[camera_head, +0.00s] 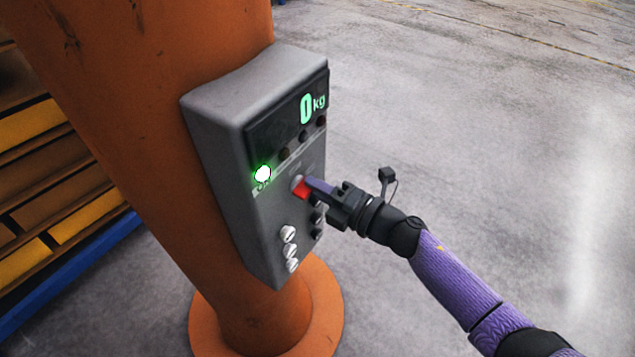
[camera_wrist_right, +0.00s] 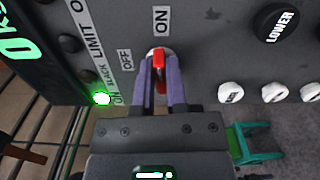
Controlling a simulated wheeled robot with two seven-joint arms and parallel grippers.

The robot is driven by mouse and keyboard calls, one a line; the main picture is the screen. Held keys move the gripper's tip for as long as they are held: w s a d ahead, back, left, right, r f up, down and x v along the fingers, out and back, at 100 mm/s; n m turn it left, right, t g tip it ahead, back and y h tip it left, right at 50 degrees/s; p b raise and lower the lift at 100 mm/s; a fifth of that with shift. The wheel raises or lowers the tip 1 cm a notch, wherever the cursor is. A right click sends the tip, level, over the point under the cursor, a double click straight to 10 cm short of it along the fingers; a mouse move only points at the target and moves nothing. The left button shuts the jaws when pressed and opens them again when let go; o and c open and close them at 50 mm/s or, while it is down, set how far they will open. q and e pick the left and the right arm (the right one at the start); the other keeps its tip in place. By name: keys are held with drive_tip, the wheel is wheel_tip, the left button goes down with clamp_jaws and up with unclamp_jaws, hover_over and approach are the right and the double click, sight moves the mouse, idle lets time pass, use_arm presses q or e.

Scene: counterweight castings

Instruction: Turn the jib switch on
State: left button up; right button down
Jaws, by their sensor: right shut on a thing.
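The jib switch is a red lever on a round pale base, on the front of a grey control box (camera_head: 215,120) fixed to an orange column. In the right wrist view the red lever (camera_wrist_right: 160,68) stands between the purple fingers, near the ON and OFF labels. My right gripper (camera_head: 308,187) is shut on the red lever, which also shows in the head view (camera_head: 301,189). In the right wrist view the fingers of my right gripper (camera_wrist_right: 161,82) sit on both sides of it. A green lamp (camera_head: 263,174) glows on the box. My left gripper is not in view.
The box display (camera_head: 312,106) reads 0 kg. White buttons (camera_head: 290,250) and black knobs sit below the switch. The orange column (camera_head: 120,70) stands behind the box. Shelving with yellow bins (camera_head: 50,170) is at the left. The concrete floor (camera_head: 480,120) at the right is clear.

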drive_tip(key=shift+m, duration=0.6)
drive_tip(key=shift+f, duration=0.1)
drive_tip(key=c, duration=0.7)
unclamp_jaws()
drive_tip(key=shift+o, duration=0.2)
drive_tip(key=v, duration=1)
drive_tip(key=shift+b, duration=0.35)
drive_tip(key=shift+f, duration=0.1)
